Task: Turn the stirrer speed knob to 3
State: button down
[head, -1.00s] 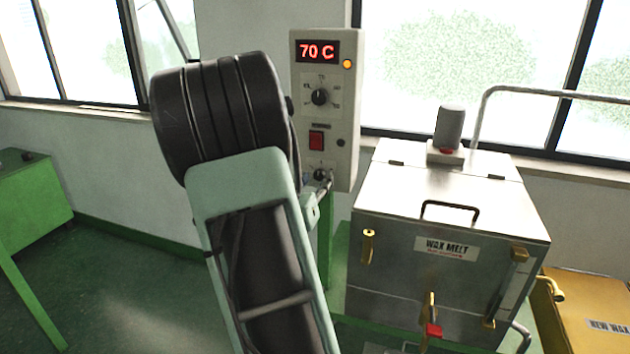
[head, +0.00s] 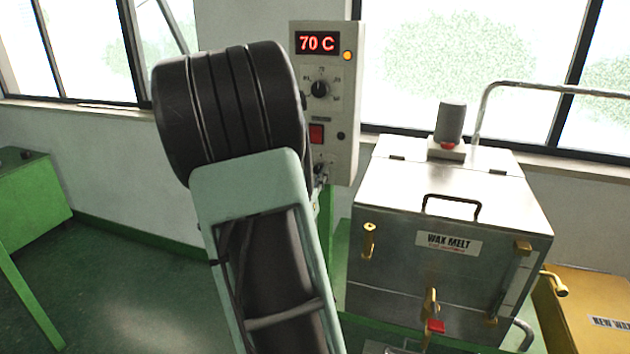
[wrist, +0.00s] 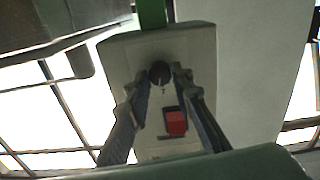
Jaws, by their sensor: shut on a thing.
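The control box (head: 345,110) stands upright at the back, with a 70 C display and an upper dial (head: 319,89). The stirrer speed knob (wrist: 159,70), dark and round, is the lower knob, beyond the red switch. My gripper (wrist: 162,76) has its two fingers on either side of this knob and is shut on it. The knob's pointer and scale marks are too small and dark to read.
The steel wax melt tank (head: 450,215) stands right of the box, with a grey stirrer motor (head: 449,122) on its lid. The red switch (wrist: 175,122) lies between the fingers' inner sides in the wrist view. A yellow box (head: 590,310) is at far right.

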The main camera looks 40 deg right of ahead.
aim_at(320, 131)
jog(key=m+b, duration=0.9)
jog(key=b, duration=0.3)
jog(key=shift+f+m, duration=0.1)
jog(key=shift+m, duration=0.2)
jog(key=c, duration=1.7)
grip_release()
notch_tip(320, 131, up, 10)
jog(key=shift+r, duration=0.1)
